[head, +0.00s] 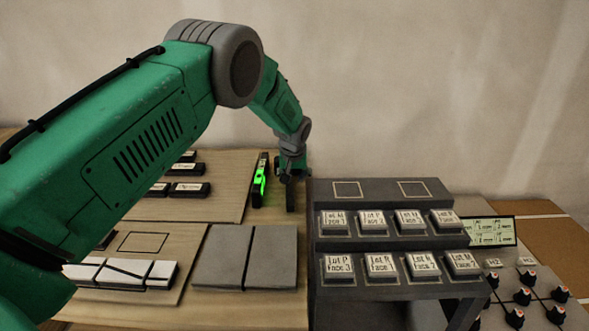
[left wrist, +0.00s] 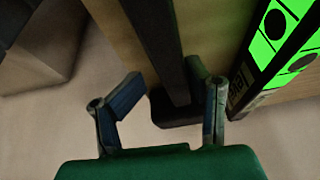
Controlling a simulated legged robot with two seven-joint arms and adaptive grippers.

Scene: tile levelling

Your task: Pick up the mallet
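My left gripper (head: 291,172) is at the back of the table, just left of the rack's far corner. In the left wrist view my left gripper (left wrist: 165,75) is open, its two blue-padded fingers on either side of a long dark bar. The bar, which looks like the mallet (left wrist: 158,45), has a dark block at its lower end. A gap shows on the left; on the right the finger is very near it, and I cannot tell if it touches. In the head view the dark mallet (head: 290,198) shows partly below the gripper. My right gripper is out of view.
A black level with glowing green panels (head: 260,180) stands close left of the mallet; it also shows in the left wrist view (left wrist: 278,50). A dark rack (head: 380,292) with labelled tiles is at right. Grey slabs (head: 245,258) lie in front. Black-and-white pieces (head: 120,274) lie at left.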

